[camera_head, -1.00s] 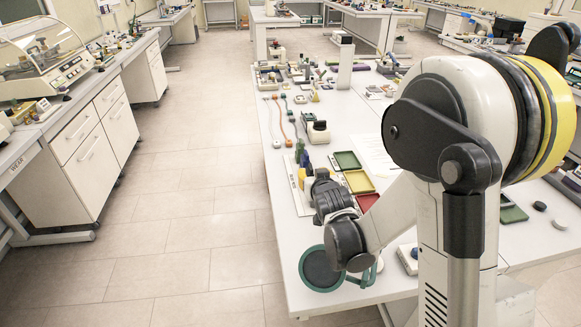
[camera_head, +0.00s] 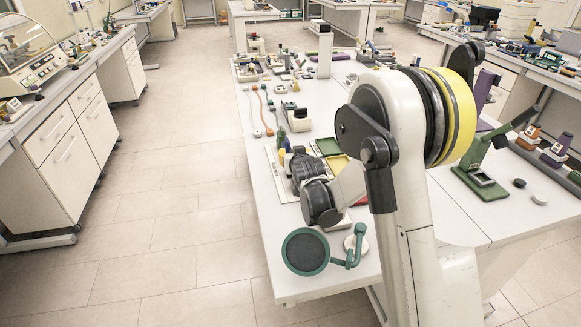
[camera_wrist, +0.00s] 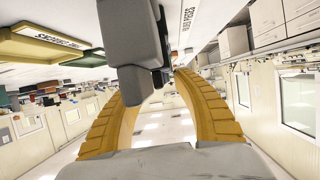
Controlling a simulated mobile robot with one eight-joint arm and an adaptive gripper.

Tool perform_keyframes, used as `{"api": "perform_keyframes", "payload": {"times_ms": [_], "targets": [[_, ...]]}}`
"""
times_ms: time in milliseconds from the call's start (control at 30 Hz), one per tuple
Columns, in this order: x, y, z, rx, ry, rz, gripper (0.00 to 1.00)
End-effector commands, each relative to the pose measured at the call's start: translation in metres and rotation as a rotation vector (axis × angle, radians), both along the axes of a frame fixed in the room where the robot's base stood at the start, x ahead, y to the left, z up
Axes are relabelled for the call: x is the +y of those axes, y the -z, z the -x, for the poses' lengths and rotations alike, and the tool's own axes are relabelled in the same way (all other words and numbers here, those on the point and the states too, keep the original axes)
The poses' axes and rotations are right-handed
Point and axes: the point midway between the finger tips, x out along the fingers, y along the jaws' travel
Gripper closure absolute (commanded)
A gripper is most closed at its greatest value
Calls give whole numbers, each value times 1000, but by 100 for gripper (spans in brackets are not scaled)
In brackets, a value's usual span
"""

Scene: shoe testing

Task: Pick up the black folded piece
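In the wrist view a dark grey and black blocky piece (camera_wrist: 135,45) hangs into the picture from the top edge, in front of my yellow fingers. It looks like the black folded piece, but its fold is not clear. My gripper (camera_wrist: 153,85) has its two ridged yellow fingers apart, one to each side of this piece. The piece hides part of the left finger, and I cannot tell whether either finger touches it. In the head view my wrist is low over the near left part of the white table (camera_head: 350,262), and my arm hides much of that spot.
A green round pad with a handle (camera_head: 305,252) lies at the table's near left corner. A green tray (camera_head: 327,147) and a yellow tray (camera_head: 331,165) lie just beyond my wrist. A green stand (camera_head: 480,183) is at the right. The floor on the left is clear.

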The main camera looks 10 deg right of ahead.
Motion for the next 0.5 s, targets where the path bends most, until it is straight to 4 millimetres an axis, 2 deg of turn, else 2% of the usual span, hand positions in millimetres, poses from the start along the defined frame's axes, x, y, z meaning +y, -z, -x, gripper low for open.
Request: {"api": "perform_keyframes", "payload": {"times_ms": [33, 133, 500], "targets": [[0, 0, 0, 0, 0, 0, 69], [0, 0, 0, 0, 0, 0, 100], [0, 0, 0, 0, 0, 0, 100]]}}
